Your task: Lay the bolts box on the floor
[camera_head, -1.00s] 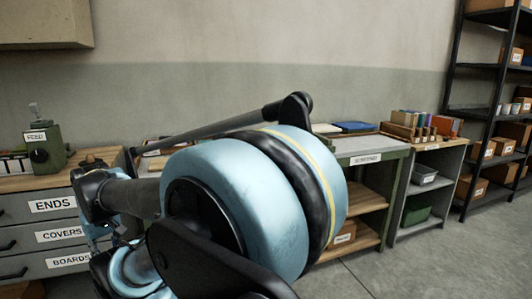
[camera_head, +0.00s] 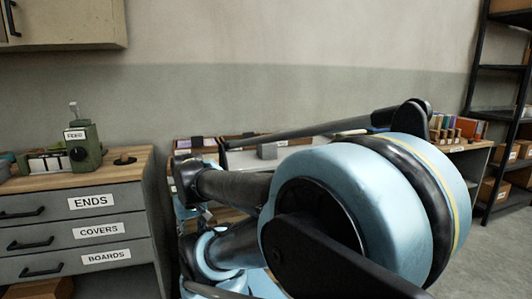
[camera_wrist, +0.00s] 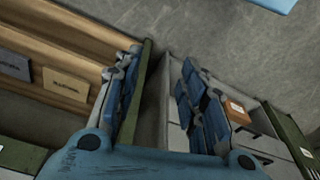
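My gripper (camera_wrist: 161,62) shows in the wrist view with its two blue fingers spread apart. I cannot pick out the bolts box for sure, because the box labels are too blurred to read. Two labelled boxes, a dark one (camera_wrist: 15,66) and a brown one (camera_wrist: 66,84), sit in a wooden shelf left of the fingers. An orange-brown box (camera_wrist: 237,112) with a white label lies right of the right finger. Grey concrete floor (camera_wrist: 225,35) spreads beyond the fingertips.
A drawer cabinet (camera_head: 128,236) marked ENDS, COVERS and BOARDS stands at left in the head view, with a green device (camera_head: 85,147) on top. A black rack (camera_head: 497,107) with boxes stands at right. My arm hides much of the middle. Free floor (camera_head: 490,255) shows at lower right.

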